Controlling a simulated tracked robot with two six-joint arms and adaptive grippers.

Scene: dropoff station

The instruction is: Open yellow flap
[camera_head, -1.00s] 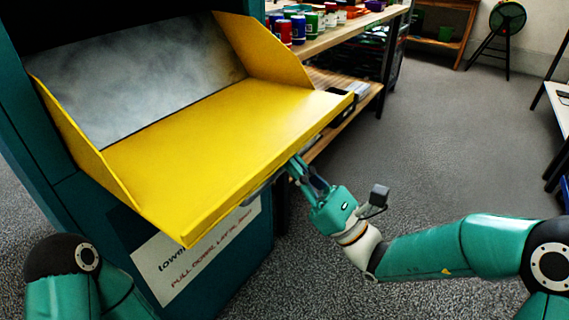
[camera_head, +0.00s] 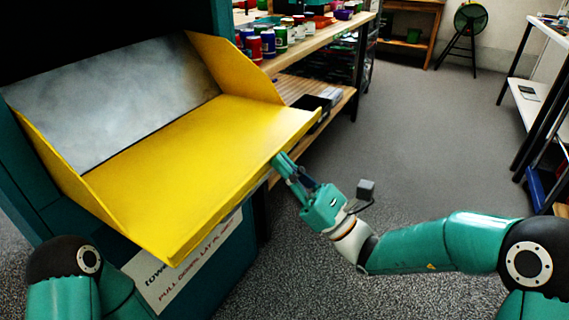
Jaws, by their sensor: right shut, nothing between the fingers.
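The yellow flap (camera_head: 190,155) hangs folded down from the teal dropoff box (camera_head: 45,180), its broad face lying nearly flat between two raised side panels. The grey inner back of the opening (camera_head: 115,95) shows behind it. My right gripper (camera_head: 280,162) is shut and empty at the front edge of the flap, near its right part. Its fingertips are at or just under the edge; I cannot tell whether they touch. Only part of my left arm shows at the lower left, and its gripper is out of view.
A wooden shelf (camera_head: 318,48) with several cans and jars stands behind the box on the right. A white table (camera_head: 535,100) is at the far right. A green fan (camera_head: 473,22) stands at the back. The grey floor (camera_head: 420,130) between them is clear.

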